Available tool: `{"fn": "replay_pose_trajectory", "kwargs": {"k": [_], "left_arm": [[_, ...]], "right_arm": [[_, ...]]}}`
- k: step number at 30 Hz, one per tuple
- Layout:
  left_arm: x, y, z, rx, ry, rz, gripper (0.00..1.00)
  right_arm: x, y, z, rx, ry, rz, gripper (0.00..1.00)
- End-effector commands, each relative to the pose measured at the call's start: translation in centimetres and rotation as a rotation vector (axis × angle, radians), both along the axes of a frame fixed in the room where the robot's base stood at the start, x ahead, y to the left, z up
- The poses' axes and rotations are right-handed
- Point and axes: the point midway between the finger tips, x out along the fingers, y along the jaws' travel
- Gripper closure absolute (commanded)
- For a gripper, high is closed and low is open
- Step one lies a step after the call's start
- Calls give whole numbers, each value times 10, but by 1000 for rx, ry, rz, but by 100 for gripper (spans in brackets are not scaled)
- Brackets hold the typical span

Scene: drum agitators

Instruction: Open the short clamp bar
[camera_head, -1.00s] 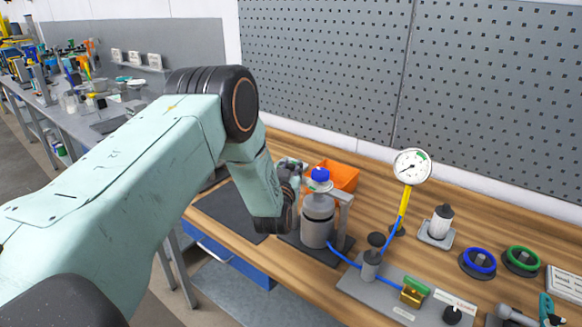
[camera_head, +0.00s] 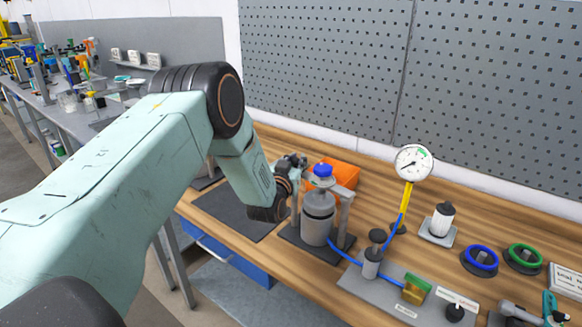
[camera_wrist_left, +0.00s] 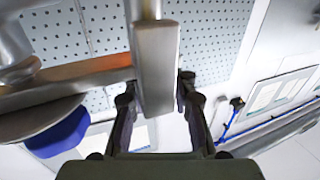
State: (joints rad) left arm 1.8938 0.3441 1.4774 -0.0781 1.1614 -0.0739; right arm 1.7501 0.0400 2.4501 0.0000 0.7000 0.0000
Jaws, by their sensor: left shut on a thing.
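A grey metal vessel (camera_head: 317,220) with a blue cap (camera_head: 322,170) stands upright on a dark base plate between the posts of a grey frame (camera_head: 345,211). My left gripper (camera_head: 297,164) is beside the cap, at the left of the frame's top. In the left wrist view, its fingers (camera_wrist_left: 158,98) are shut on a grey metal bar (camera_wrist_left: 156,65), seemingly the short clamp bar. Another grey bar (camera_wrist_left: 70,92) runs left from it, near the blue cap (camera_wrist_left: 60,134). The held bar's far end and its joint with the frame are unclear. My right gripper is not in view.
An orange bin (camera_head: 343,173) sits close behind the vessel. A blue hose (camera_head: 344,256) leads to a fitting plate with a gauge (camera_head: 413,162) at the right. A dark mat (camera_head: 228,209) lies clear at the left.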

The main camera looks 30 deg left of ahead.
Motion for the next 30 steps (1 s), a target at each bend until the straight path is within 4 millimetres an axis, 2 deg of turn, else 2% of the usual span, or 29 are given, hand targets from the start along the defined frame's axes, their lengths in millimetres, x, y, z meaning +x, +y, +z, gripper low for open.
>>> {"fn": "replay_pose_trajectory", "kwargs": {"k": [1,6,19,20,30], "left_arm": [[7,-1,1,3,-14,-30,100],[18,-6,1,4,-12,-104,100],[22,-9,2,7,-4,-135,100],[22,-9,2,7,-4,-135,81],[21,-7,2,5,-5,-130,52]], "right_arm": [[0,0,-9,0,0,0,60],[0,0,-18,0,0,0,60],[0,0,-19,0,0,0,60],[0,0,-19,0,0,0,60],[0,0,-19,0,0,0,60]]}}
